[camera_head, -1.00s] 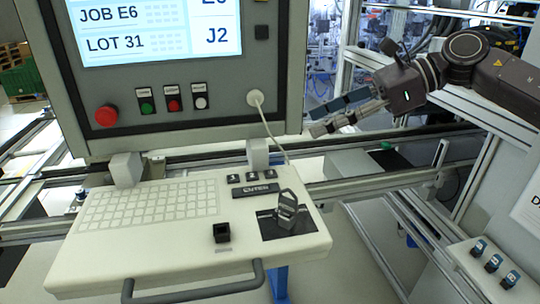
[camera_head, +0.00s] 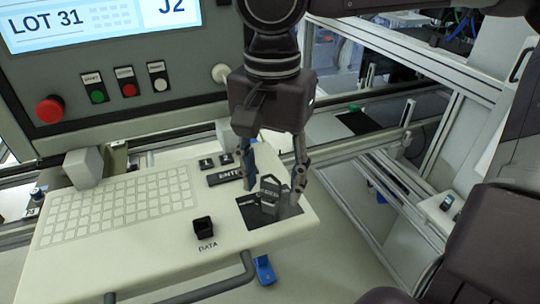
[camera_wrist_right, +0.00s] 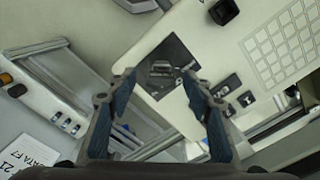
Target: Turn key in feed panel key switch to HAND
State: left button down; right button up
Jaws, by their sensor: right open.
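My right gripper (camera_head: 276,183) points down over the right end of the console shelf, open. Its fingers are either side of a small grey block-like piece with a raised loop (camera_head: 270,190), which stands on a dark square patch (camera_head: 258,217). I cannot tell whether the fingers touch it. In the right wrist view the grey piece (camera_wrist_right: 161,68) lies just ahead of and between the open fingertips (camera_wrist_right: 158,82). No key or switch marked HAND can be made out. My left gripper is not in view.
A black open socket marked DATA (camera_head: 204,229) is left of the dark patch. The keyboard (camera_head: 115,208), a front handle (camera_head: 210,285) and the screen panel with a red button (camera_head: 49,109) are near.

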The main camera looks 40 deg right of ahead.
aim_at(271, 184)
jog(key=shift+f, duration=1.5)
jog(key=shift+c, duration=0.2)
jog(key=shift+w, duration=0.1)
jog(key=c, duration=1.2)
jog(key=n+p, duration=0.1)
jog(key=n, duration=0.3)
jog(key=shift+n, duration=0.4)
jog(key=n, duration=0.5)
jog(key=shift+a, duration=0.1)
